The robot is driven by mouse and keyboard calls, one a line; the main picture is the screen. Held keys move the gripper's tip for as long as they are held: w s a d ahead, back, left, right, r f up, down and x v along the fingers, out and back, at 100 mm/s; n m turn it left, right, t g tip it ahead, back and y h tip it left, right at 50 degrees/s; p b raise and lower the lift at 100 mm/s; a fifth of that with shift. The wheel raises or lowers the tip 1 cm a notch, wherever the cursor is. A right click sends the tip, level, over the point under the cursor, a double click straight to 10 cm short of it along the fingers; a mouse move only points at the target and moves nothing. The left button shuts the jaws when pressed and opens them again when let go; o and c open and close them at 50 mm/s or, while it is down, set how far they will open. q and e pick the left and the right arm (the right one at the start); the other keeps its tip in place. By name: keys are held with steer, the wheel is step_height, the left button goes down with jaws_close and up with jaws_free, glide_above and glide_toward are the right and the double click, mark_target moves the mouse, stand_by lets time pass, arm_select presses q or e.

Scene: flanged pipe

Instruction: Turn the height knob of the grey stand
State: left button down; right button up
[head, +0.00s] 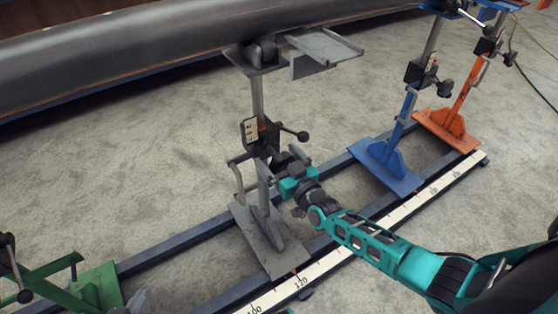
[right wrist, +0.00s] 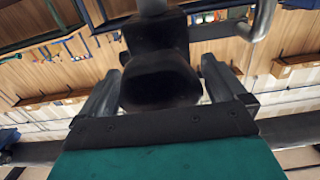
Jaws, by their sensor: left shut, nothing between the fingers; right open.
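The grey stand (head: 262,190) stands upright on the floor rails, with a black height knob (head: 281,160) low on its post. My right gripper (head: 287,163) reaches the knob from the right. In the right wrist view, the black knob (right wrist: 160,82) sits between the two open fingers of my right gripper (right wrist: 160,90), with a narrow gap showing at its right side. Contact on the left side is hard to tell. My left gripper (head: 138,303) shows only as a grey tip at the bottom left edge, shut and empty, away from the grey stand.
A large grey pipe (head: 150,45) runs across the back above the stands. A green stand (head: 95,288) is at lower left; blue (head: 390,165) and orange (head: 450,125) stands are at right. A black lever (head: 296,135) juts from the grey stand above my right gripper. A scale rail (head: 335,262) runs in front.

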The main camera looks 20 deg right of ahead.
arm_select(q)
steer(key=shift+r, duration=0.1)
arm_select(e)
steer(key=shift+c, duration=0.4)
steer(key=c, duration=0.9)
arm_select(q)
steer(key=shift+w+d+r, duration=0.1)
arm_select(e)
steer(key=shift+m, duration=0.3)
steer(key=m, duration=0.2)
steer(key=shift+f+m, duration=0.1)
steer(key=shift+m, duration=0.2)
steer(key=shift+m+b, duration=0.5)
steer(key=shift+m, duration=0.7)
arm_select(q)
steer(key=shift+d+f+b, duration=0.2)
steer(key=shift+f+b, duration=0.15)
steer(key=shift+f, duration=0.2)
arm_select(e)
steer(key=shift+d+m, duration=0.1)
steer(key=shift+m, duration=1.5)
arm_select(q)
steer(key=shift+w, duration=0.1)
